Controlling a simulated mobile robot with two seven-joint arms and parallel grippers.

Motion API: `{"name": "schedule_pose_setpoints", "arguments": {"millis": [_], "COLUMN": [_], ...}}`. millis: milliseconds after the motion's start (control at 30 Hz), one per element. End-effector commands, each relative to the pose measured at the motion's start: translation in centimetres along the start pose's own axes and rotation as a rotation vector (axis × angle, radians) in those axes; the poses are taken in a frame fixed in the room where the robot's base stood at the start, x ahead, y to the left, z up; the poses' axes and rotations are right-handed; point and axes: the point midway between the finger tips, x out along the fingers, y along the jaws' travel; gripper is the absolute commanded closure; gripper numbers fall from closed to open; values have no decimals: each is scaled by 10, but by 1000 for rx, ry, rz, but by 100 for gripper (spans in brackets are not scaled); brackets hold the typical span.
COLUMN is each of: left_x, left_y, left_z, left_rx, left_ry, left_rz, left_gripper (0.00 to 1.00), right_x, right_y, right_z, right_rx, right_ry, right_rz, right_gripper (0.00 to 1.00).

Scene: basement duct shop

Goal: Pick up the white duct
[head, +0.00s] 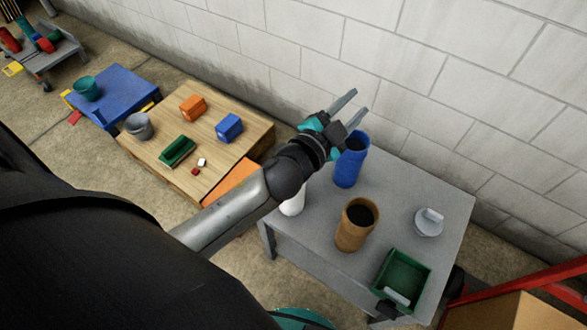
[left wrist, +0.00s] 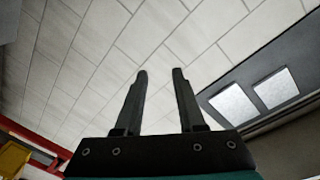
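The white duct (head: 292,205) stands on the left part of the grey table (head: 315,235). My left forearm crosses in front of it and hides its upper part. My left gripper (head: 358,101) is up above the back of the table, near the wall and past the white duct. Its two fingers are apart with nothing between them. In the left wrist view the open fingers (left wrist: 160,74) point at the block wall, and no duct shows there. My right gripper cannot be made out.
A blue duct (head: 347,165) stands close by the left gripper's wrist. A brown duct (head: 356,228), a grey lid-like piece (head: 428,222) and a green bin (head: 418,264) share the table. A wooden platform (head: 235,150) with small blocks is to the left. The wall (head: 400,85) runs behind.

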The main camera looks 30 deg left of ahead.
Motion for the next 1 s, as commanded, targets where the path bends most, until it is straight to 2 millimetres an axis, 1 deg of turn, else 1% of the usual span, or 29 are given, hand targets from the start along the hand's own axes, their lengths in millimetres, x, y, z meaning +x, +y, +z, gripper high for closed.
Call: {"name": "schedule_pose_setpoints", "arguments": {"millis": [33, 100, 200, 267, 300, 333, 400, 467, 500, 567, 600, 667, 733, 767, 800, 867, 900, 967, 1000], "left_x": [7, 9, 5, -2, -7, -12, -23, -33, -39, -48, -54, -60, -67, -69, -72, -75, -76, -79, -80], "left_y": [-6, -5, 6, 17, 26, 34, 51, 67, 77, 90, 97, 105, 108, 107, 104, 94, 85, 68, 55], "left_z": [-29, -66, -111, -132, -143, -150, -158, -158, -155, -145, -135, -116, -89, -76, -58, -31, -12, 12, 27], "left_rx": [73, 172, 325, 418, 486, 533, 654, 761, 831, 940, 1012, 1121, 1247, 1299, 1368, 1466, 1527, 1604, 1647], "left_ry": [120, 279, 493, 611, 686, 739, 852, 935, 982, 1041, 1070, 1100, 1109, 1103, 1089, 1047, 1009, 938, 884], "left_rz": [1, 18, 71, 118, 155, 187, 270, 355, 416, 518, 590, 706, 852, 917, 1007, 1143, 1233, 1361, 1439], "left_gripper": [61, 61, 61, 61, 61, 61, 61, 61, 61, 61, 61, 61, 61, 61, 61, 61, 61, 61, 61], "right_x": [-2, -3, -4, -6, -6, -7, -8, -9, -9, -10, -11, -12, -13, -14, -14, -15, -16, -17, -17], "right_y": [0, 0, 0, 0, 0, 0, 0, 0, 0, 0, 0, 0, 0, 0, 0, 0, 0, -1, -1], "right_z": [1, 1, 1, 0, 0, 0, 0, 0, 0, 0, 0, 0, 0, 0, 0, 0, 0, 0, 0], "right_rx": [0, -1, -1, -1, -1, -1, -1, -1, -1, -1, -1, -1, -2, -2, -2, -2, -2, -2, -2], "right_ry": [-2, -2, -2, -2, -2, -2, -3, -3, -3, -3, -3, -4, -4, -4, -5, -5, -5, -6, -6], "right_rz": [0, 0, 0, 0, 0, 0, 0, 0, 0, 0, 0, 0, 0, 0, 0, 0, 0, -1, -2], "right_gripper": [55, 55, 55, 55, 55, 55, 55, 55, 55, 55, 55, 55, 55, 55, 55, 55, 55, 55, 55]}}
